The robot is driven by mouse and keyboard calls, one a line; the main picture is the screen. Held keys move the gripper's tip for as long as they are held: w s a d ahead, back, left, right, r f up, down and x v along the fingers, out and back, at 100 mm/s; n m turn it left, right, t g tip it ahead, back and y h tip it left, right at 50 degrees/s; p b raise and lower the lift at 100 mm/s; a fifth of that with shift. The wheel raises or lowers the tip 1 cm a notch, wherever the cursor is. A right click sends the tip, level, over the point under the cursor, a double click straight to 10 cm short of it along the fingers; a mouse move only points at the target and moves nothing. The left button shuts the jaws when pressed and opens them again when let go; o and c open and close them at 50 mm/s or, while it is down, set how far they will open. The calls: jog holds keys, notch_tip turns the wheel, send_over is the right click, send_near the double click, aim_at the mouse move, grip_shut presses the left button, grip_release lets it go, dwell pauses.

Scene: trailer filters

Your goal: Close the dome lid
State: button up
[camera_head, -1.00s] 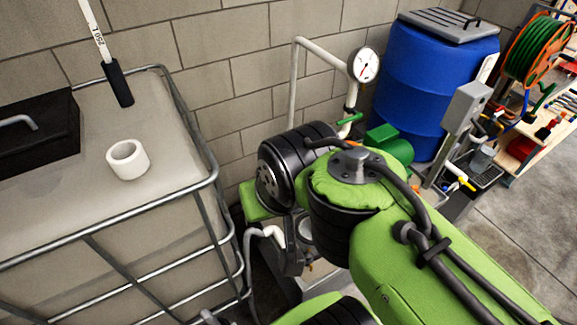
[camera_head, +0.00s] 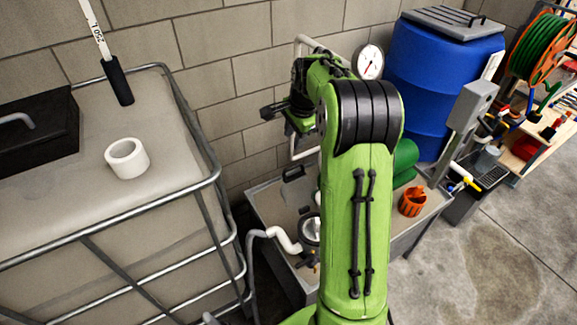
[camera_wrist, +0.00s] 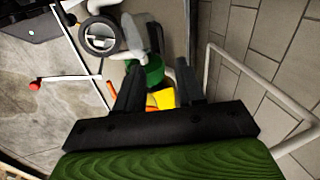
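I cannot single out the dome lid with certainty. A round, dark-rimmed fitting (camera_head: 311,230) sits on the grey trailer deck beside a white pipe elbow, partly hidden by my arm. A similar dark ring (camera_wrist: 98,37) shows at the upper left of the wrist view, with a grey rounded piece (camera_wrist: 155,38) beside it. My gripper (camera_head: 268,111) is raised near the block wall, above the deck and apart from these parts. In the wrist view its two black fingers (camera_wrist: 158,80) are spread with nothing held between them.
The caged tank (camera_head: 180,130) at left carries a white roll (camera_head: 127,158) and a black handled box (camera_head: 40,130). A pressure gauge (camera_head: 369,62), blue barrel (camera_head: 440,85), green pump part (camera_head: 405,158) and orange cup (camera_head: 412,201) stand near my arm. Open floor lies at right.

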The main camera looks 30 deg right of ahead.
aim_at(288, 169)
jog(key=shift+m, duration=0.3)
jog(key=b+x, duration=0.1)
jog(key=x, duration=0.4)
jog(key=b+x, duration=0.1)
jog(key=x, duration=0.5)
jog(key=b+x, duration=0.1)
jog(key=x, duration=0.4)
jog(key=shift+d+f, duration=0.35)
jog(key=shift+d, duration=0.05)
grip_shut()
